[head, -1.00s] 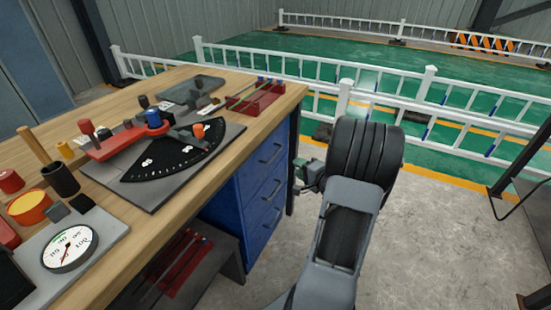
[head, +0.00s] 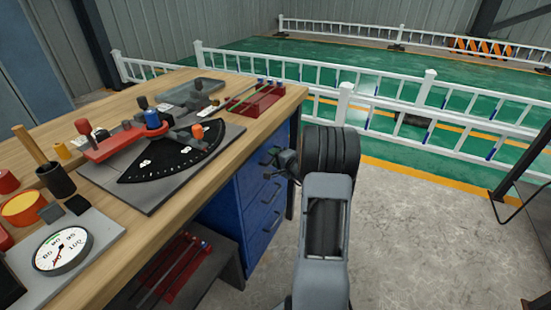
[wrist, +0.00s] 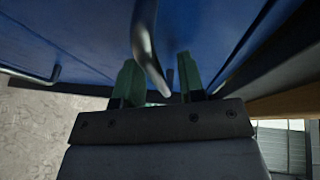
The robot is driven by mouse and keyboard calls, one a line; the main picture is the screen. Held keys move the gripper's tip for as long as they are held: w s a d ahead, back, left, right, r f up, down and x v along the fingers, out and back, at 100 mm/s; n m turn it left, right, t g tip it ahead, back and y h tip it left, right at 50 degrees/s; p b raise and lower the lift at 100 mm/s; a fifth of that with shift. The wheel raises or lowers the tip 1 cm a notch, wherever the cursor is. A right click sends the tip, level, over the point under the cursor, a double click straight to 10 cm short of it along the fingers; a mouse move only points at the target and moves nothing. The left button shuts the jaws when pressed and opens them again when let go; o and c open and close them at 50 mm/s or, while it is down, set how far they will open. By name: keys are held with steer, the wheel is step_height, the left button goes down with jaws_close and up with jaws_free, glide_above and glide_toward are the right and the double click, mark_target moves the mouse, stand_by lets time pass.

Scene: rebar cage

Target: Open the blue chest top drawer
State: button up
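The blue chest (head: 245,200) stands under the right end of the wooden bench, with a column of drawers, all looking shut. The top drawer handle is a grey bar, partly hidden behind my gripper (head: 281,161) in the head view. In the wrist view, a drawer handle (wrist: 146,45) runs between the two green fingers of my gripper (wrist: 160,80). The fingers are apart, with a gap to the right of the bar; the left finger is close to it, and I cannot tell if it touches. The blue drawer front (wrist: 90,30) fills the background.
The wooden bench (head: 120,105) overhangs the chest and holds gauges, a red lever fixture and a red rack (head: 256,100). A low grey stand (head: 222,255) with red rods is left of the chest. Concrete floor (head: 410,230) to the right is clear, before white railings (head: 400,110).

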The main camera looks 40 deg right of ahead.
jaws_close()
stand_by(0.4)
steer(key=shift+d, duration=0.1)
